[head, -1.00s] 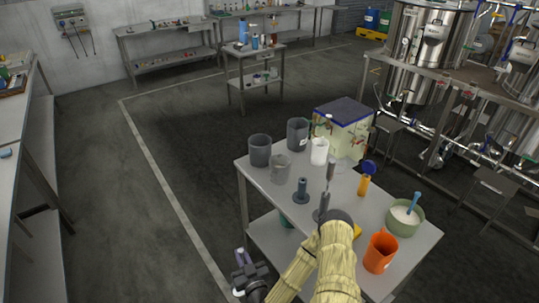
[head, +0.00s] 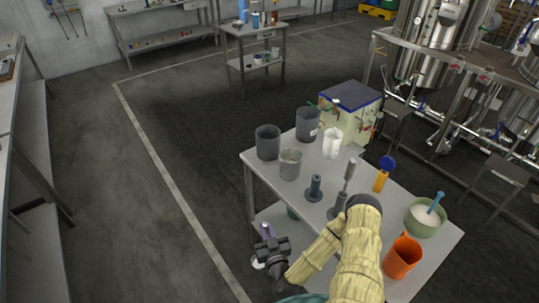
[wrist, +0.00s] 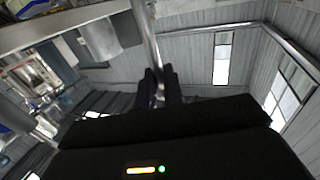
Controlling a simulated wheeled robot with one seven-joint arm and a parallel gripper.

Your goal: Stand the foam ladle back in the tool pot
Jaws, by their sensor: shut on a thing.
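My gripper (head: 270,247) is at the lower middle of the head view, off the left edge of the steel table. In the wrist view my gripper (wrist: 160,88) is shut on a thin metal rod, taken as the handle of the foam ladle (wrist: 145,35). In the head view a pale purplish end of the ladle (head: 265,230) shows beside the jaws; its bowl cannot be made out clearly. On the table stand two dark grey pots, one at the left (head: 268,143) and one farther back (head: 307,124). Which one is the tool pot I cannot tell.
The table (head: 290,202) also holds a grey mug (head: 290,164), a white jug (head: 332,142), a dark stand (head: 315,188), an orange bottle (head: 381,180), a green bowl (head: 424,218) and an orange jug (head: 402,257). A box-like tank (head: 350,110) stands behind. Floor at left is clear.

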